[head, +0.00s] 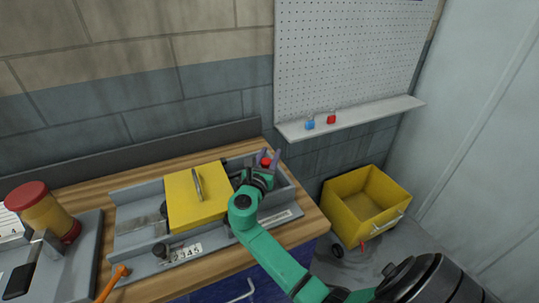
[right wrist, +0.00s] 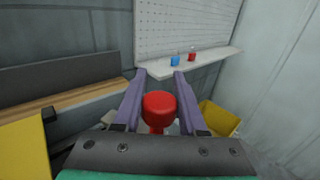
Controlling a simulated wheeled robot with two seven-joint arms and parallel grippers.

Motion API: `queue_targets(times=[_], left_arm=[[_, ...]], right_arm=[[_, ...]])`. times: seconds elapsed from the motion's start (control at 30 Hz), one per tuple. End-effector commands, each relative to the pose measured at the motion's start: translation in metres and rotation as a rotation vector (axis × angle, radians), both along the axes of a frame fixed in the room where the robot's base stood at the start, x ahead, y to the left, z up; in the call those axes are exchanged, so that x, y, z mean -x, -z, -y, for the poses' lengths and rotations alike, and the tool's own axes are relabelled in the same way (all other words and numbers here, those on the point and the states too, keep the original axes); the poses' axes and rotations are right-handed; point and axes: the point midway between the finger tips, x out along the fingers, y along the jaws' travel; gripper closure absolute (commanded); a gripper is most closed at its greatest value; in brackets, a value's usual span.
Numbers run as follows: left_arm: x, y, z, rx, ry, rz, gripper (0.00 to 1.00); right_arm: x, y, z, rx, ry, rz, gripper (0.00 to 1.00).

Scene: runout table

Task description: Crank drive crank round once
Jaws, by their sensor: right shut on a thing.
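The drive crank's red knob (head: 266,160) stands at the back right end of the grey runout table unit (head: 130,220). My right gripper (head: 270,156) has its purple fingers on either side of the knob and is shut on it. In the right wrist view the red knob (right wrist: 159,106) sits between the two fingers (right wrist: 159,80). The crank arm below the knob is mostly hidden by my gripper. A yellow block (head: 190,208) with a metal handle on top sits on the unit, left of my gripper. My left gripper is not in view.
A number strip (head: 180,252) and dark knob (head: 160,250) are at the unit's front. An orange handle (head: 112,283) and red-capped amber cylinder (head: 48,210) are at left. A yellow bin (head: 335,212) stands right. A wall shelf (head: 355,117) holds small blue and red items.

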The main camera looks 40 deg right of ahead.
Motion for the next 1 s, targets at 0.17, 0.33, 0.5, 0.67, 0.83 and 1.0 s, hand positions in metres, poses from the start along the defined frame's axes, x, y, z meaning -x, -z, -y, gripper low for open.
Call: queue_targets(times=[0.17,0.33,0.5,0.67,0.83,1.0], left_arm=[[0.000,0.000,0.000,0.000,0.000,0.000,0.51],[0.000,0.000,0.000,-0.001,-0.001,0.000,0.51],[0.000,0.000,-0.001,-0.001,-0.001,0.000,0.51],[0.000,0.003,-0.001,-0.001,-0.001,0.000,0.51],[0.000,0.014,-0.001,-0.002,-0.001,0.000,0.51],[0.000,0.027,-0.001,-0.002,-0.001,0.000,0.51]], right_arm=[[0.000,-0.001,0.001,0.002,0.002,0.001,1.00],[0.000,-0.001,0.001,0.002,0.001,0.001,0.29],[0.000,0.000,0.001,0.001,0.000,0.001,0.29],[0.004,0.002,-0.006,-0.001,-0.002,0.000,0.29],[0.027,0.005,-0.037,-0.004,-0.004,0.001,0.29],[0.059,0.005,-0.078,-0.005,-0.002,0.000,0.29]])
